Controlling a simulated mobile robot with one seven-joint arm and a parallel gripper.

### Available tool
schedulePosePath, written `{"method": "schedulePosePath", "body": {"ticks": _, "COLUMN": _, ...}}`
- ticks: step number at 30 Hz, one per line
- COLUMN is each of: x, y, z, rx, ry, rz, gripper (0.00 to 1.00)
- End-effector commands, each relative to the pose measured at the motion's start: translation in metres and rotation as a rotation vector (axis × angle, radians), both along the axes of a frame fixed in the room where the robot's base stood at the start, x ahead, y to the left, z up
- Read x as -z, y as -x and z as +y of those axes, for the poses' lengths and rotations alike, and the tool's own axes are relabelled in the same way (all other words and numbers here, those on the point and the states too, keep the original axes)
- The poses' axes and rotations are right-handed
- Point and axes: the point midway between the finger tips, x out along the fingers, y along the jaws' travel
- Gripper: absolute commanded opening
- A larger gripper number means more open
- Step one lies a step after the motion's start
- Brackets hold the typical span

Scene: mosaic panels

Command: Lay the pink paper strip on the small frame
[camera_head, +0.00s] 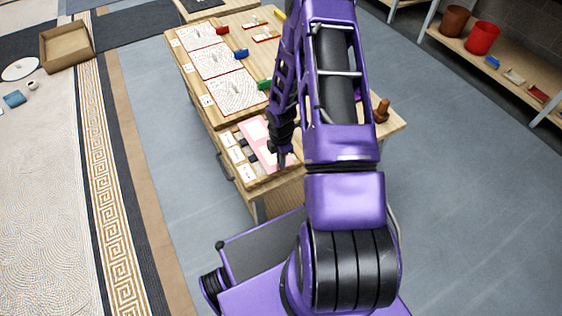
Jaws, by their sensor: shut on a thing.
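A pink paper piece (246,136) with pale patches lies at the near left end of the wooden table, and pink also shows beside my fingers. My gripper (282,161) is low over its right edge, pointing down. The fingers look closed, and what is between them is too small to see clearly; the pink paper strip is the thing at them. Small red-edged pieces (265,35) lie at the table's far end. I cannot tell which thing is the small frame. My purple arm hides the table's middle and right part.
White patterned panels (237,91) lie along the table's left side, with blue, red and green blocks (264,85) beside them. White cards (246,172) line the near left edge. A brown object (381,110) stands at the right. A shelf holds a red bucket (481,39). The grey floor at right is clear.

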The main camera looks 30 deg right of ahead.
Motion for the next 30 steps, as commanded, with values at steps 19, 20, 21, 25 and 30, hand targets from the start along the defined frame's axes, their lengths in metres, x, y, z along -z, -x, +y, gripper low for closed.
{"method": "schedulePosePath", "body": {"ticks": 19, "x": 0.011, "y": 0.000, "z": 0.000, "rx": 0.000, "ry": 0.000, "rz": -0.001, "gripper": 0.00}}
{"method": "schedulePosePath", "body": {"ticks": 20, "x": 0.011, "y": 0.000, "z": 0.000, "rx": 0.000, "ry": 0.000, "rz": -0.001, "gripper": 0.12}}
{"method": "schedulePosePath", "body": {"ticks": 21, "x": 0.011, "y": 0.000, "z": 0.000, "rx": 0.000, "ry": 0.000, "rz": 0.000, "gripper": 0.19}}
{"method": "schedulePosePath", "body": {"ticks": 25, "x": 0.011, "y": 0.000, "z": 0.000, "rx": 0.000, "ry": 0.000, "rz": 0.000, "gripper": 0.36}}
{"method": "schedulePosePath", "body": {"ticks": 30, "x": 0.011, "y": 0.000, "z": 0.000, "rx": 0.000, "ry": 0.000, "rz": 0.000, "gripper": 0.36}}
